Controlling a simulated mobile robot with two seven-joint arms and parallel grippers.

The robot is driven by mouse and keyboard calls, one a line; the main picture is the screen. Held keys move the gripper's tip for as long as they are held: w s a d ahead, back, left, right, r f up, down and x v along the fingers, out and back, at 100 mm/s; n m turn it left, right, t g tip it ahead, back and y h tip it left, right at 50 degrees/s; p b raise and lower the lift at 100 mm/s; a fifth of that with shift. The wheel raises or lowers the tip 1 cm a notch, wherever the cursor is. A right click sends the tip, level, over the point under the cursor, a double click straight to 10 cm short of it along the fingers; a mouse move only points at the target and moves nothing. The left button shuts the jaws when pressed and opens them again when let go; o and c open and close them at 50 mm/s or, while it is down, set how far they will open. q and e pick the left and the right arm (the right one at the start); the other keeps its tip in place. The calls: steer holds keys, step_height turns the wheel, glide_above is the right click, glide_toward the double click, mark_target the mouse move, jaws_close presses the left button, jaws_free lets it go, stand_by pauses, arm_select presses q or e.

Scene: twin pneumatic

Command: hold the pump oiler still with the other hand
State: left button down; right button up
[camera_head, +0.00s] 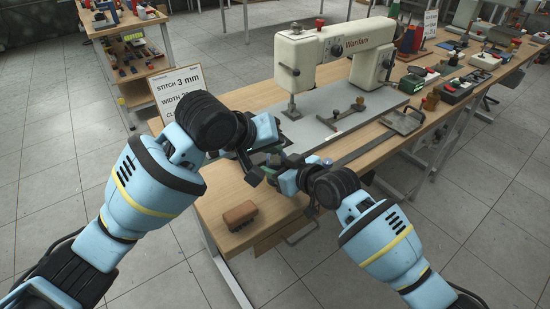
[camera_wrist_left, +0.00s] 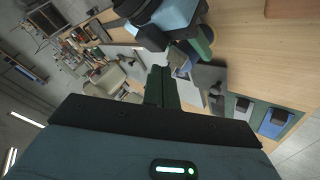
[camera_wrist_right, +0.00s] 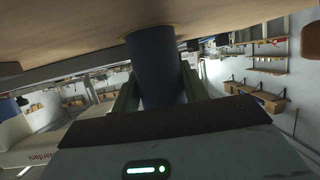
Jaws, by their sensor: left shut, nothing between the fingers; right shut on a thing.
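My right gripper (camera_wrist_right: 158,88) is shut on a dark blue cylinder, which appears to be the body of the pump oiler (camera_wrist_right: 155,62). Only part of it shows in the right wrist view, close to the wooden table surface at the top. In the head view the oiler is mostly hidden among the two grippers. My left gripper (camera_head: 254,177) is close beside the right gripper above the table's near end. Its fingers are shut and empty, and they show together in the left wrist view (camera_wrist_left: 160,78). I cannot tell whether they touch the oiler.
A brown block (camera_head: 239,213) sits on the table's near corner. A white sewing machine (camera_head: 335,48) stands behind the grippers on a grey plate (camera_head: 315,122). A sign (camera_head: 177,86) stands at the left. Tools and boxes (camera_head: 450,87) crowd the table's right part.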

mark_target(273, 161)
arm_select(q)
steer(key=shift+f, duration=0.15)
steer(key=shift+f, duration=0.3)
steer(key=shift+s+f, duration=0.1)
steer(key=shift+f, duration=1.25)
stand_by(1.9)
steer(key=shift+r, duration=1.7)
steer(key=shift+r, duration=2.55)
